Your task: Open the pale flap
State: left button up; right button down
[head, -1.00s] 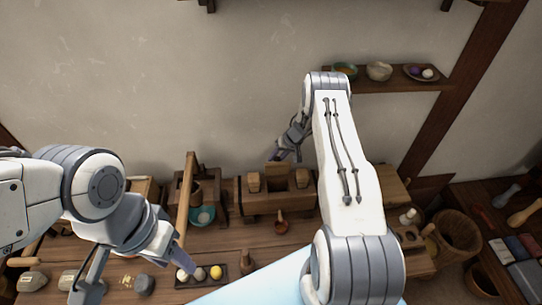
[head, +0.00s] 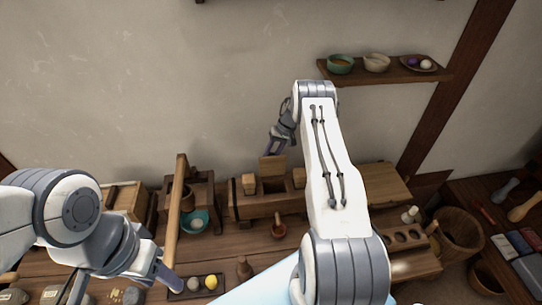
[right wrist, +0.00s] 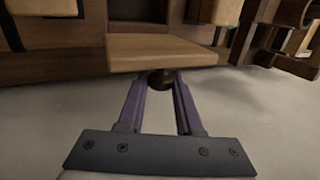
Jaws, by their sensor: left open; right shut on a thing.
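The pale flap (head: 272,167) stands tilted up at the back of a wooden box (head: 262,205) in the head view. In the right wrist view the flap (right wrist: 165,50) is a plain light board with a dark round knob (right wrist: 161,79) at its near edge. My right gripper (right wrist: 163,77) is shut on that knob, one purple finger on each side. In the head view my right gripper (head: 275,143) is behind the box, close to the wall. My left gripper (head: 164,274) is open and empty, low at the left, near the small dark tray. The flap's hinge is hidden.
Upright wooden blocks (head: 249,184) flank the flap. A wooden post (head: 174,215) and a teal bowl (head: 194,222) stand to the left. A wall shelf (head: 385,72) with bowls is above right.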

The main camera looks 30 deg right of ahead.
jog(key=c, duration=0.6)
grip_release()
jog(key=shift+d+r, duration=0.2)
jog(key=shift+r, duration=0.05)
jog(key=b+v, duration=0.4)
jog(key=v, duration=0.5)
jog(key=shift+r, duration=0.4)
jog(key=shift+s, duration=0.1)
